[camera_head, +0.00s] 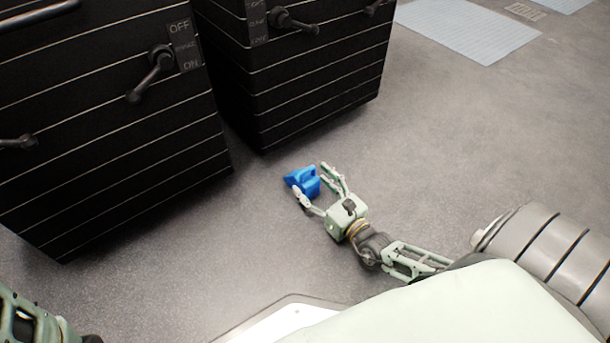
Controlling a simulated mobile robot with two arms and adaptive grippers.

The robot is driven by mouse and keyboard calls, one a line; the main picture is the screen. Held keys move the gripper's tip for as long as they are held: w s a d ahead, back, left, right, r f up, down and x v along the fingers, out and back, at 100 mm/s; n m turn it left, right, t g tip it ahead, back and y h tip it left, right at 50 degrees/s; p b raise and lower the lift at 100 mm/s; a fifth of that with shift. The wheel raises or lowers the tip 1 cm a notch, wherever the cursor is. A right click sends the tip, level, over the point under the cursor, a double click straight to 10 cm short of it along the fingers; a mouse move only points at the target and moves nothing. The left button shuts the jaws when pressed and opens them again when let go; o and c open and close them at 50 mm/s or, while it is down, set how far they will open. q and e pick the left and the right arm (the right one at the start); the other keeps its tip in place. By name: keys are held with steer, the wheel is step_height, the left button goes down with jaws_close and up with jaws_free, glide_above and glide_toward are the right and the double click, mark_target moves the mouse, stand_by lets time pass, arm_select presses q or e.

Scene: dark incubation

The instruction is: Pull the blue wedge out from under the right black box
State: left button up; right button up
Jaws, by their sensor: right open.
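The blue wedge (303,181) lies on the grey floor in front of the right black box (300,85). A strip of bare floor shows between the wedge and the box's lower edge. My right gripper (312,183) is open, with one finger on each side of the wedge. I cannot tell whether the fingers touch it. Part of my left arm shows at the bottom left corner, but its gripper is not in view.
A left black box (110,130) with a lever and an OFF/ON label stands beside the right one, with a narrow gap between them. A pale blue floor panel (468,28) lies at the top right. The floor right of the wedge is clear.

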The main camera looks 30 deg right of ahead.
steer(key=s, duration=0.7)
steer(key=shift+s+d, duration=0.2)
steer(key=shift+d, duration=0.1)
